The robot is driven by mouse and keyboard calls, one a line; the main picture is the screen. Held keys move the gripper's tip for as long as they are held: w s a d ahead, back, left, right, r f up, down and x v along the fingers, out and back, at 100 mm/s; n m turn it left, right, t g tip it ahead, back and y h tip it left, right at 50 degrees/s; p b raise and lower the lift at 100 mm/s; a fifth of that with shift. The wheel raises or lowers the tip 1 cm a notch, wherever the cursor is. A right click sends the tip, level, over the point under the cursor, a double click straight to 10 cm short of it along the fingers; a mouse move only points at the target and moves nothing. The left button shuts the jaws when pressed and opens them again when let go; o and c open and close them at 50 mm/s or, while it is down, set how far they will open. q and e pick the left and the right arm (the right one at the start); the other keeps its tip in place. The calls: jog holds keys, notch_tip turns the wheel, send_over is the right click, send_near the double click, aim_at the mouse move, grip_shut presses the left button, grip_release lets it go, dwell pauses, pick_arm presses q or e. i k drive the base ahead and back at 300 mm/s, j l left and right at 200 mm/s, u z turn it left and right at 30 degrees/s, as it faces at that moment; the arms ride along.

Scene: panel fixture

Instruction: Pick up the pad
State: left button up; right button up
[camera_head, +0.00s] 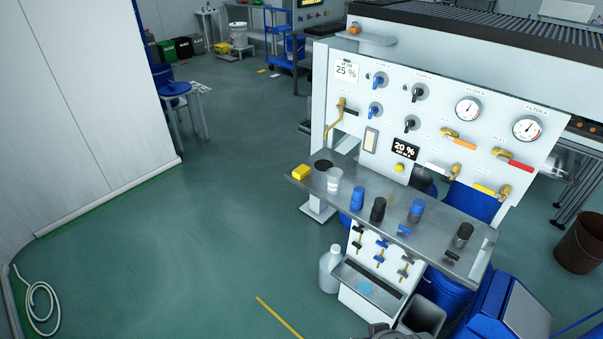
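A small yellow block (301,172), which looks like a pad, lies at the left end of the grey metal shelf (345,205) on the panel fixture. A flat black disc (322,165) lies just right of and behind it. A light blue flat piece (366,288) lies in the lower tray; I cannot tell which of these is the pad. Neither of my grippers shows clearly. A dark grey part at the bottom edge may be mine, but no fingertips are visible.
A clear cup (334,179) and several blue and black capped items stand along the shelf. The white panel (440,110) carries gauges, valves and knobs. A white jug (330,268) stands on the floor below. The green floor left of the fixture is clear.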

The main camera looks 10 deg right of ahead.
aim_at(302, 171)
jog(key=i+j+u, duration=0.1)
jog(key=i+u, duration=0.3)
jog(key=i, duration=0.45)
jog(key=i+l+u, duration=0.2)
jog(key=i+l, duration=0.5)
